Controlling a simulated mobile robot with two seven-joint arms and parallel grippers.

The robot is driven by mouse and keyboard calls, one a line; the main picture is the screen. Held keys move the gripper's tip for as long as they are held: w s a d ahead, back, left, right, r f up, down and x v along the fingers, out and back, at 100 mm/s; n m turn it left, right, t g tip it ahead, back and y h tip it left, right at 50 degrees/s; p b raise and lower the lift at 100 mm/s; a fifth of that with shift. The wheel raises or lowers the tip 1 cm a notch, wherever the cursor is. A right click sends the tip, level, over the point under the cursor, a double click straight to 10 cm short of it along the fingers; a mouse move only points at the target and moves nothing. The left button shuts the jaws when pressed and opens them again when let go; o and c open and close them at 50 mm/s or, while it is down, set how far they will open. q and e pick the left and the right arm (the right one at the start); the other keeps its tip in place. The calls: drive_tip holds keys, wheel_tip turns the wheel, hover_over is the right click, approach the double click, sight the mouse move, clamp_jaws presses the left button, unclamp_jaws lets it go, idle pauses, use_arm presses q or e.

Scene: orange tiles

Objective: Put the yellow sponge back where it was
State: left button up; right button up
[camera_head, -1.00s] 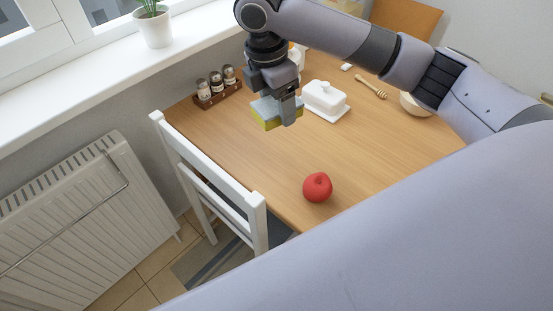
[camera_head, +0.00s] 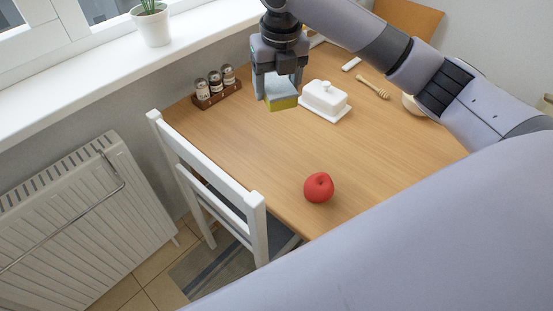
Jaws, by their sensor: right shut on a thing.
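The yellow sponge (camera_head: 283,103), with a greyish upper layer, is held between the fingers of my right gripper (camera_head: 279,92). The gripper points down over the wooden table (camera_head: 260,145), between the spice rack and the white butter dish. The sponge appears to be above the tabletop, but I cannot tell the exact gap. The gripper hides part of the sponge and the table behind it. My left gripper does not show.
A spice rack (camera_head: 218,94) stands left of the gripper and a butter dish (camera_head: 326,101) close to its right. A red apple (camera_head: 319,187) lies near the front edge. A honey dipper (camera_head: 373,87) and a bowl (camera_head: 411,106) are farther right. A white chair (camera_head: 215,180) stands at the left edge.

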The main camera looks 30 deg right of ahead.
sight(276, 158)
drive_tip(key=shift+w+n, duration=0.15)
drive_tip(key=shift+n, duration=0.45)
drive_tip(key=shift+f, duration=0.35)
wheel_tip(276, 158, down, 19)
drive_tip(key=shift+f+b, duration=0.15)
drive_tip(key=shift+b, duration=0.3)
drive_tip(key=shift+d, duration=0.1)
drive_tip(key=o, duration=0.9)
drive_tip(key=shift+f, duration=0.1)
drive_tip(key=shift+o, duration=0.2)
wheel_tip(276, 158, up, 12)
drive_tip(key=s, duration=0.1)
drive_tip(key=shift+s+p, duration=0.4)
